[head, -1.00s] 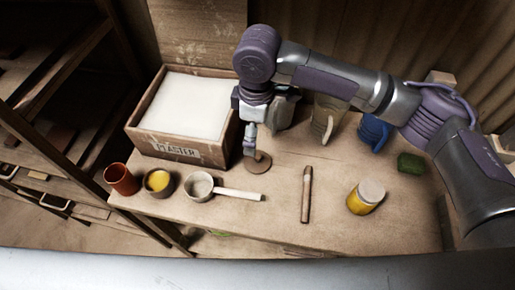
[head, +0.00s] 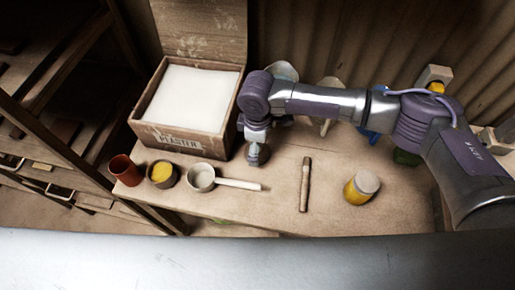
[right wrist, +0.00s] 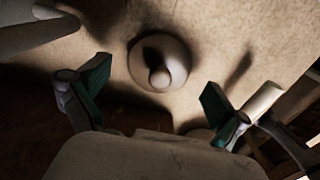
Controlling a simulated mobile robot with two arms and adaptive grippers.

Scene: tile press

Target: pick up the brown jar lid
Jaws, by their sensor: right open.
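The jar lid, a round disc with a small knob in its middle, lies on the table in the right wrist view (right wrist: 176,55), looking pale brown there. My right gripper (right wrist: 155,82) is open, with its green-padded fingers apart on either side of the lid and not visibly touching it. In the head view my right gripper (head: 257,154) points down at the table beside the plaster box, and it hides most or all of the lid. My left gripper is not in view.
The plaster box (head: 172,137) stands left of the gripper. A long-handled pan (head: 236,184), a yellow-filled bowl (head: 162,174) and a red-brown cup (head: 124,170) are in front-left. A wooden-handled tool (head: 305,185) and yellow jar (head: 362,188) are to the right. A blue mug (head: 370,135) is behind.

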